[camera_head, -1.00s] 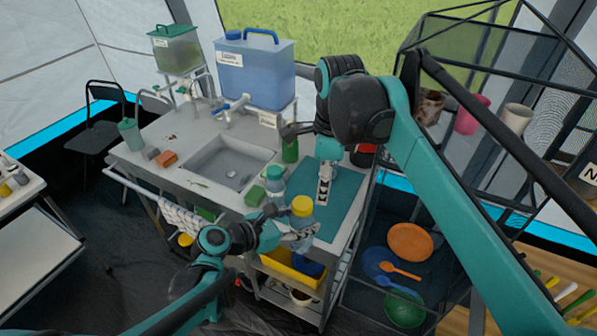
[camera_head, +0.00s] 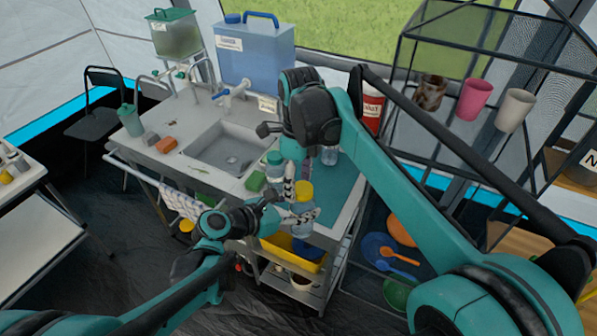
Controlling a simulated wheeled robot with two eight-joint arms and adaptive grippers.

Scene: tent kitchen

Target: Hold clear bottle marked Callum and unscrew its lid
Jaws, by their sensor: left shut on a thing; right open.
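A clear bottle (camera_head: 302,208) with a yellow lid (camera_head: 304,188) is upright at the front edge of the sink counter, in my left gripper (camera_head: 300,218). The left gripper is shut around the bottle's body, below the lid. No name can be read on the bottle. My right gripper (camera_head: 294,186) is open and points down, with a finger beside the left side of the yellow lid. Whether it touches the lid cannot be told. Another clear bottle with a teal lid (camera_head: 274,158) stands just left of the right gripper.
A teal mat (camera_head: 345,182) covers the counter's right end, with a clear container (camera_head: 329,155) and a red canister (camera_head: 371,108) behind. The sink (camera_head: 228,150) and a green sponge (camera_head: 256,181) lie left. A black-framed rack (camera_head: 440,130) stands close on the right.

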